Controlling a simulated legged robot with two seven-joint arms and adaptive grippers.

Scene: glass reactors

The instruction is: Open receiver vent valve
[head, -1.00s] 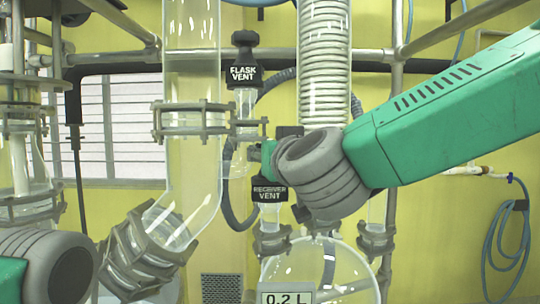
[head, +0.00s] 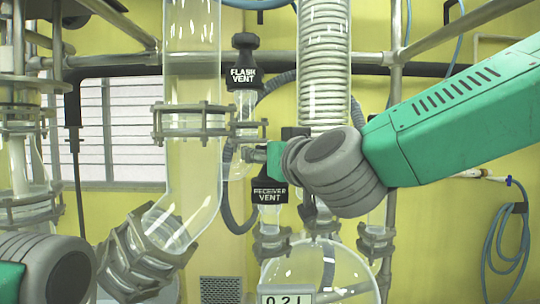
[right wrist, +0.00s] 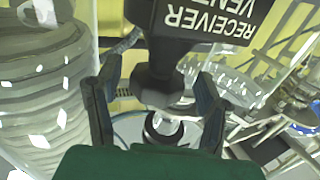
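The receiver vent valve (head: 269,194) has a black labelled cap above a clear glass neck, on top of the round glass receiver (head: 335,268). My right gripper (head: 258,153) is at the upper part of this valve, partly hidden by my own wrist. In the right wrist view, the valve's black handle (right wrist: 158,80) lies between the two fingers of my right gripper (right wrist: 158,105). The fingers are apart, with a visible gap on each side of the handle. The label reads upside down there.
The flask vent valve (head: 243,72) stands above and left. A wide glass tube (head: 192,80) with a metal clamp is close on the left, and a coiled condenser (head: 324,70) is behind my right wrist. Metal rails and a blue hose (head: 505,245) are at right.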

